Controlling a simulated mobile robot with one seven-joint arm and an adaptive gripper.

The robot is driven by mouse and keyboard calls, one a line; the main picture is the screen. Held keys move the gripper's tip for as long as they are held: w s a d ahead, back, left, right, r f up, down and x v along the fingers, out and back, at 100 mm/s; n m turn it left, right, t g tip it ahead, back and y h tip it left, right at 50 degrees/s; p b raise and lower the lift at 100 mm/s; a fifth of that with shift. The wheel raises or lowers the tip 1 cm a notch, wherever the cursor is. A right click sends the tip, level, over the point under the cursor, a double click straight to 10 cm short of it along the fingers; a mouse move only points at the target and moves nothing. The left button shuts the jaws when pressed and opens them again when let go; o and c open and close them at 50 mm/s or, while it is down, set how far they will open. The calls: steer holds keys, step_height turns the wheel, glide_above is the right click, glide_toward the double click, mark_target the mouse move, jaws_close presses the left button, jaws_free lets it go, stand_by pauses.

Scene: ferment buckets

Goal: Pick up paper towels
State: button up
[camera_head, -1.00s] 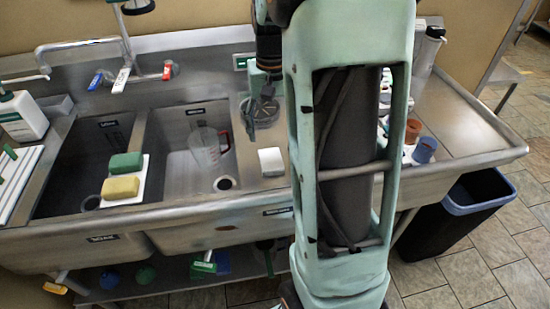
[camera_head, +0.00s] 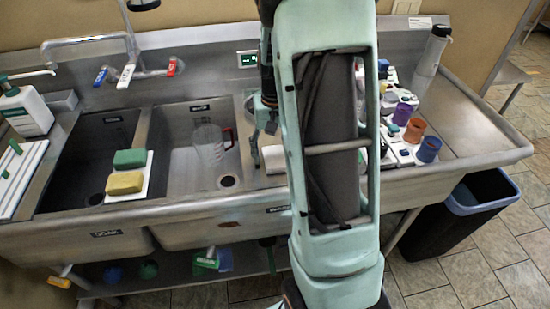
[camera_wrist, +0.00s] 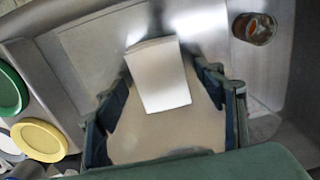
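A plain white block, which looks like the stack of paper towels (camera_wrist: 158,75), lies on the metal counter between my fingers in the wrist view. In the head view the white stack (camera_head: 273,160) sits right of the right-hand basin, partly hidden by my arm. My gripper (camera_wrist: 162,88) is open, with one finger to each side of the stack and no visible contact. In the head view my gripper (camera_head: 264,130) is above and behind the stack, partly hidden by my arm. I cannot tell its exact height.
A clear jug (camera_head: 209,146) stands in the right-hand basin. Green (camera_head: 129,158) and yellow (camera_head: 125,183) sponges lie on a white board left of it. Coloured cups (camera_head: 414,131) stand on the right counter. A dark bin (camera_head: 460,225) is on the floor.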

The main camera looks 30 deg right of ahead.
steer(key=c, duration=0.8)
steer(key=shift+o, duration=0.2)
steer(key=shift+r, duration=0.15)
steer(key=shift+r, duration=0.65)
steer(key=s+d+r, duration=0.8)
steer(key=d+r, duration=0.3)
steer(key=shift+s+d+r+b, duration=0.15)
steer(key=shift+s+r+b, duration=0.1)
steer(key=shift+b, duration=0.15)
